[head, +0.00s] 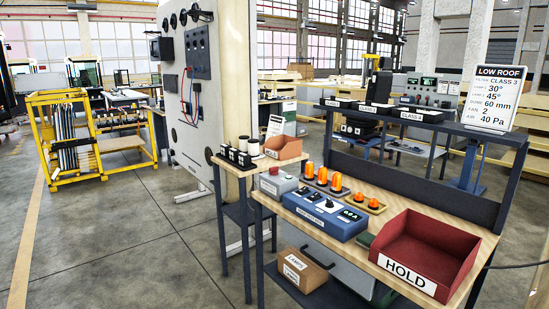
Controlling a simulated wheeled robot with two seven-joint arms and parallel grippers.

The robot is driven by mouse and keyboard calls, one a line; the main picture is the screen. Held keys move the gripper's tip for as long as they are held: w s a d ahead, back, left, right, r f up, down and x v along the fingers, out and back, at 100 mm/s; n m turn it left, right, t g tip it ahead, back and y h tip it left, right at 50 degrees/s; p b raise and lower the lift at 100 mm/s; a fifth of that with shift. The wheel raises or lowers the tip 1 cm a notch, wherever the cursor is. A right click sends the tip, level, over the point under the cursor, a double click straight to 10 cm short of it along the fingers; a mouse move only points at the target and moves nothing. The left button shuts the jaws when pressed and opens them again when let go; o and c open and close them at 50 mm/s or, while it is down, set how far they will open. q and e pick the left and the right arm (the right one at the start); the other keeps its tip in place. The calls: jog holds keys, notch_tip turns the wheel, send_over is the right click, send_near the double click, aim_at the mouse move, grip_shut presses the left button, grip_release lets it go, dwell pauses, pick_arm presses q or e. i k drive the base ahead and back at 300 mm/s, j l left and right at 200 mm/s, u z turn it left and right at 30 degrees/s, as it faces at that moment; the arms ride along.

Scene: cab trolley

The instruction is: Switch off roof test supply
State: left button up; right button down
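A blue supply box (346,228) sits on the front wooden bench, with a small label on its front face that is too small to read surely. Neither of my grippers is in view.
On the wooden bench (395,263) are a red HOLD bin (427,250), orange lamps (322,174) on dark bases and a grey box (277,183). A side stand (235,166) holds black-and-white cylinders and an orange bin. A LOW ROOF sign (494,98) stands on the shelf.

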aim_at(273, 170)
jog(key=i+j, duration=0.2)
jog(key=i, duration=0.3)
jog(key=i+j, duration=0.15)
jog(key=i, duration=0.3)
jog(key=i+j, duration=0.2)
jog(key=i, duration=0.3)
jog(key=i+j, duration=0.15)
jog(key=i, duration=0.3)
jog(key=z, duration=0.05)
